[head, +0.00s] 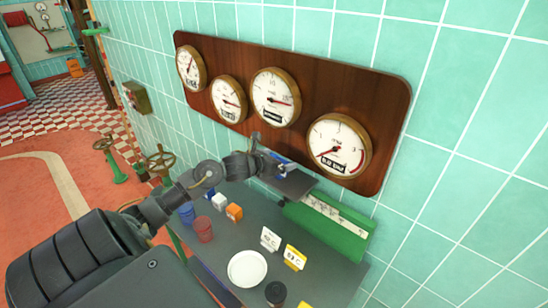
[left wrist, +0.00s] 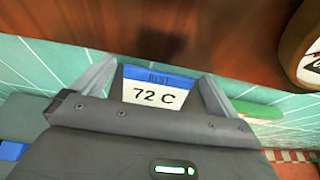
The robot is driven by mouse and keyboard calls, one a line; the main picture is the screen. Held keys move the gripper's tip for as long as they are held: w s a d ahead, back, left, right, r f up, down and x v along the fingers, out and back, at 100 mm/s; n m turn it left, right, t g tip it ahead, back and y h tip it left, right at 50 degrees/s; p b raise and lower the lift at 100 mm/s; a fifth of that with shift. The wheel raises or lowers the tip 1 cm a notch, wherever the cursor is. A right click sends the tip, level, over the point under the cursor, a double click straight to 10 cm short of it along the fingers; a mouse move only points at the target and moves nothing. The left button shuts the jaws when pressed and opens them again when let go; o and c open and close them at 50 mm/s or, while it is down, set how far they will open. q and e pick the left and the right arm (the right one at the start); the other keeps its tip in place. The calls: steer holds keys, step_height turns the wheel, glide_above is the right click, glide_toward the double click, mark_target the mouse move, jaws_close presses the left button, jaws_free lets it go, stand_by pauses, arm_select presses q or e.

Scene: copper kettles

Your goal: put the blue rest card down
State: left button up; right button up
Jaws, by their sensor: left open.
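The blue rest card (left wrist: 158,88), white with a blue top band reading REST and 72 C, stands between the fingers of my left gripper (left wrist: 157,85) in the left wrist view. The fingers are open, one on either side of the card. In the head view my left gripper (head: 282,165) is in front of the lower edge of the wooden gauge board (head: 310,100), above the back of the grey table (head: 212,268). Only a small blue and white bit of the card shows there. What bears the card is hidden. My right gripper is not in view.
On the table are a green rack (head: 318,232) with a pale strip, a white card (head: 270,239), a yellow card (head: 294,257), a white plate (head: 247,269), a dark cup (head: 275,293), red and blue cups, and small cubes. Round gauges hang on the board.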

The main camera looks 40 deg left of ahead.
arm_select(q)
steer(key=b+v, duration=0.2)
steer(key=v, duration=1)
steer(key=shift+r, duration=0.15)
